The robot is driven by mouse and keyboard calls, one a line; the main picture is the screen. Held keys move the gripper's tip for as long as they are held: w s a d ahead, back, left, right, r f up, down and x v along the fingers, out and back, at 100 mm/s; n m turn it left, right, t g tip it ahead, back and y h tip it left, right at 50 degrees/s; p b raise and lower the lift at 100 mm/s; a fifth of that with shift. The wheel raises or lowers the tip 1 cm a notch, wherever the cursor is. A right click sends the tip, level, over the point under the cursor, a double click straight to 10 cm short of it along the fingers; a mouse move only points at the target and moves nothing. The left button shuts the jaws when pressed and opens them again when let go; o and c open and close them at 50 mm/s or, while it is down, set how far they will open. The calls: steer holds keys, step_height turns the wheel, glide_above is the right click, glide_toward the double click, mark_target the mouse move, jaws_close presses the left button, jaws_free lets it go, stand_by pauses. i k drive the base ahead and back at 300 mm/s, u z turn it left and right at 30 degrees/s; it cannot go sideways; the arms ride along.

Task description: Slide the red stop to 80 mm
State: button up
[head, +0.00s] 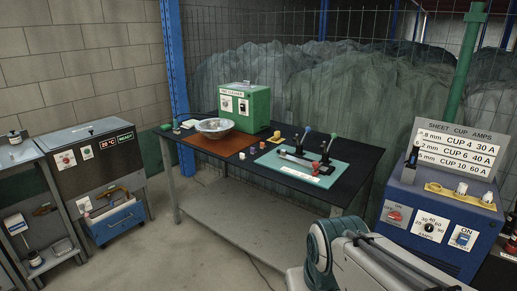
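A small red stop (316,167) sits at the right part of a dark rail (297,158) on a teal board (277,163), on the dark workbench. A white strip (299,174) lies along the board's front edge; its marks are too small to read, so I cannot tell the stop's position in millimetres. My arm shows at the bottom centre, well in front of the bench. My gripper is not in view.
On the bench (178,134) are a metal bowl (214,126) on a brown mat, a green box (246,105) and several small blocks. A blue power unit (425,216) stands at right, a grey tank (92,155) at left.

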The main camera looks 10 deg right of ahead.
mark_target(316, 165)
steer(key=z, duration=0.15)
steer(key=i, duration=1.9)
steer(key=z, duration=0.2)
